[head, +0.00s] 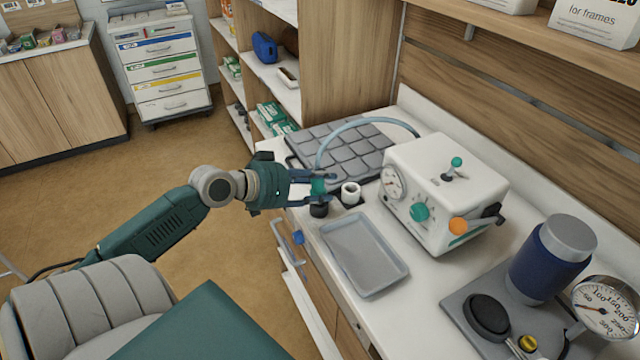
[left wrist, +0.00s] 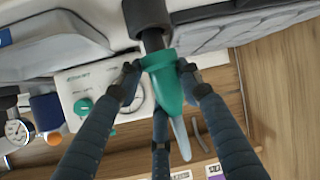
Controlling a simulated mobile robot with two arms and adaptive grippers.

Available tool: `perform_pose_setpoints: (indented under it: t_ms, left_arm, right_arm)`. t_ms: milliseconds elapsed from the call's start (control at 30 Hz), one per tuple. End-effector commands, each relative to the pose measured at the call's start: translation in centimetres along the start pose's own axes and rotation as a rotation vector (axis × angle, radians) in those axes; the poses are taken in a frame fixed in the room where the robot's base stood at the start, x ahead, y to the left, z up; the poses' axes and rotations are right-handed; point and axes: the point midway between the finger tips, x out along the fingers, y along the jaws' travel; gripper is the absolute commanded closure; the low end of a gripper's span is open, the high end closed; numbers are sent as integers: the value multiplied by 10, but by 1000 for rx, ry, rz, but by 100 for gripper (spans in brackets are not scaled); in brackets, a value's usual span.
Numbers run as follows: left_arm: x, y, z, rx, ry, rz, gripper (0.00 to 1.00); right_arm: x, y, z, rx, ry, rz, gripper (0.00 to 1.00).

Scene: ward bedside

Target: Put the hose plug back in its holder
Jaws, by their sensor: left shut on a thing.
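The hose plug (head: 318,186) is green, with a pale blue hose (head: 345,128) arching from it to behind the white gauge unit. My left gripper (head: 322,188) is shut on the plug, directly above the dark round holder (head: 319,210) at the counter's edge. A white cup-like holder (head: 350,191) stands just right of it. In the left wrist view, the fingers grip the green plug (left wrist: 166,88) at its collar, and a dark cylinder (left wrist: 150,25) lines up with its end. I cannot tell whether the plug is inside the holder or just above it. My right gripper is not in view.
The white gauge unit (head: 445,190) stands right of the holders. An empty grey tray (head: 364,255) lies in front, and a grey padded mat (head: 335,150) lies behind. A blue cylinder (head: 550,260) and a pressure gauge (head: 605,308) are at the right. A padded chair (head: 95,310) is lower left.

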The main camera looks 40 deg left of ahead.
Motion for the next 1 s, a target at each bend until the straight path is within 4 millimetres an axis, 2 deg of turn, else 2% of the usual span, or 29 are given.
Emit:
perform_pose_setpoints:
  t_ms: [1000]
  left_arm:
    - [9,-5,17,0,2,0,90]
  right_arm:
    - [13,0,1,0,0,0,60]
